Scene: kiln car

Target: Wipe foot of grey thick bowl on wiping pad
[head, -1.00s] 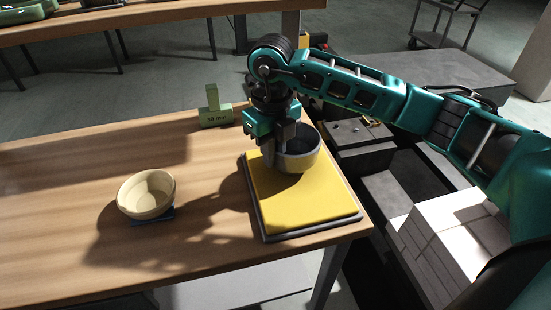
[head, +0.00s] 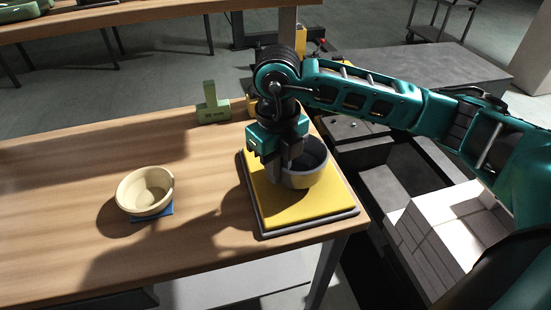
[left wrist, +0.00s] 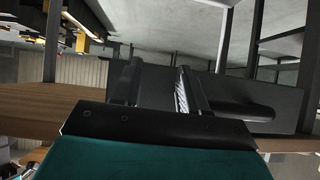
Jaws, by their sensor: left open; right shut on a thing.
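The grey thick bowl (head: 308,172) is upright at the yellow wiping pad, over its far right part. Its foot is down at the pad's surface, but I cannot tell whether it touches. My right gripper (head: 287,168) points down and is shut on the bowl's left wall. The wiping pad (head: 300,208) has a yellow top on a dark grey base, near the table's right end. My left gripper (left wrist: 155,85) shows only in the left wrist view, open and with nothing seen between its fingers; it is out of the head view.
A cream bowl (head: 145,190) stands on a small blue mat (head: 152,217) at the left of the wooden table (head: 60,230). A green block-like object (head: 212,108) stands at the back edge. Dark bins and pale blocks (head: 445,235) lie beyond the right edge. The table between is clear.

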